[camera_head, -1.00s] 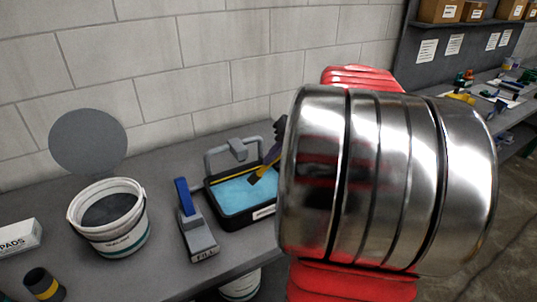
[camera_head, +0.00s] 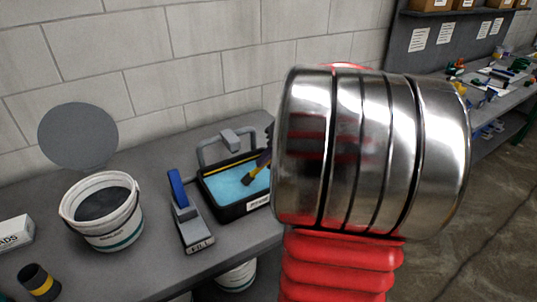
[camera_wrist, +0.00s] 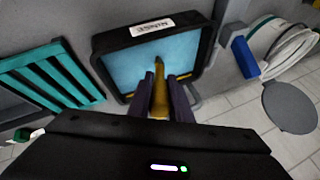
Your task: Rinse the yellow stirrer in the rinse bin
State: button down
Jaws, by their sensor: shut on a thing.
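The rinse bin is a black tray (camera_head: 228,208) of blue water on the grey bench, left of my arm; it also shows upside down in the wrist view, with its label rim (camera_wrist: 97,62) at the top. My gripper (camera_wrist: 170,85) is shut on the yellow stirrer (camera_wrist: 159,93), whose dark end points over the blue water. In the head view the stirrer's dark tip (camera_head: 248,180) shows against the water; I cannot tell how deep it is. My arm hides most of the gripper there.
A lever device marked FILL (camera_head: 193,230) stands just left of the bin. A white bucket (camera_head: 112,228) and its round grey lid (camera_head: 78,135) are farther left, with a black-and-yellow cup (camera_head: 38,282). In the wrist view a teal slatted rack (camera_wrist: 50,75) sits beside the bin.

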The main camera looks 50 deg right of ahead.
jog(key=shift+f, duration=1.3)
dwell(1.2)
